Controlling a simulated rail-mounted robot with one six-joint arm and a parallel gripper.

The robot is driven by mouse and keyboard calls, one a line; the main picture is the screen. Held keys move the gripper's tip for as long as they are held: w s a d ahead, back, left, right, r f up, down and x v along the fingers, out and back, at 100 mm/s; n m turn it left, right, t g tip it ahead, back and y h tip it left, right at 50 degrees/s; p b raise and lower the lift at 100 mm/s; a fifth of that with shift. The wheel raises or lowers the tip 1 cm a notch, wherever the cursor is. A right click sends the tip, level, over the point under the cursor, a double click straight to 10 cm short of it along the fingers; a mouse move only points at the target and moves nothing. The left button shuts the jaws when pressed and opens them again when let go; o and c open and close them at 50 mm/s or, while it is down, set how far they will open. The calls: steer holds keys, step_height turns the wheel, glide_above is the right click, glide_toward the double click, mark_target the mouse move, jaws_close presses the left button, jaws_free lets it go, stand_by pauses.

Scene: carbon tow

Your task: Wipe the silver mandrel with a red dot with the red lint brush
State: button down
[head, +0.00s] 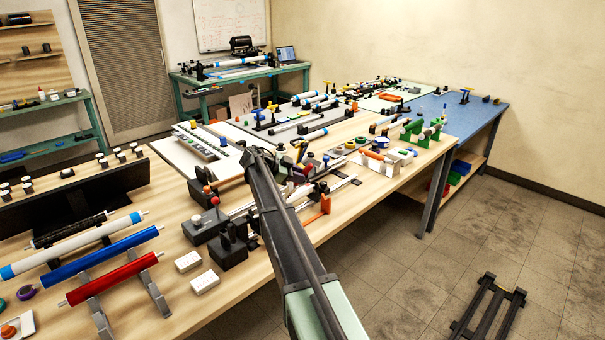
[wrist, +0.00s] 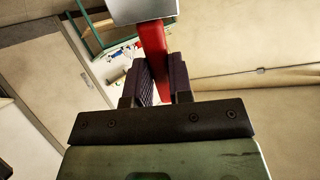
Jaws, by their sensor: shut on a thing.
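My gripper (wrist: 164,82) has its two dark fingers closed around the red handle of the lint brush (wrist: 153,48) in the wrist view. A pale grey block (wrist: 143,10) at the top of that view sits at the handle's far end. In the head view my arm crosses the middle of the long table and hides part of it; the brush cannot be made out clearly there. A silver mandrel (head: 341,186) lies on dark supports just right of my arm. A red dot cannot be made out on it. No mandrel shows in the wrist view.
Red (head: 112,280), blue (head: 105,258) and white (head: 70,245) rollers lie on a rack at the near left. Two white blocks (head: 205,282) and dark fixtures (head: 228,250) stand left of my arm. Several rollers and clamps crowd the table's far part. Open floor (head: 410,260) lies to the right.

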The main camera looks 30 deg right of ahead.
steer(key=shift+s+a, duration=0.8)
steer(key=shift+a, duration=2.95)
steer(key=w+d, duration=0.3)
steer(key=d, duration=1.2)
steer(key=shift+w+d, duration=0.1)
step_height(320, 180, up, 6)
steer(key=p, duration=0.5)
steer(key=shift+p, duration=0.4)
steer(key=shift+f, duration=0.1)
step_height(320, 180, up, 3)
steer(key=p, duration=0.3)
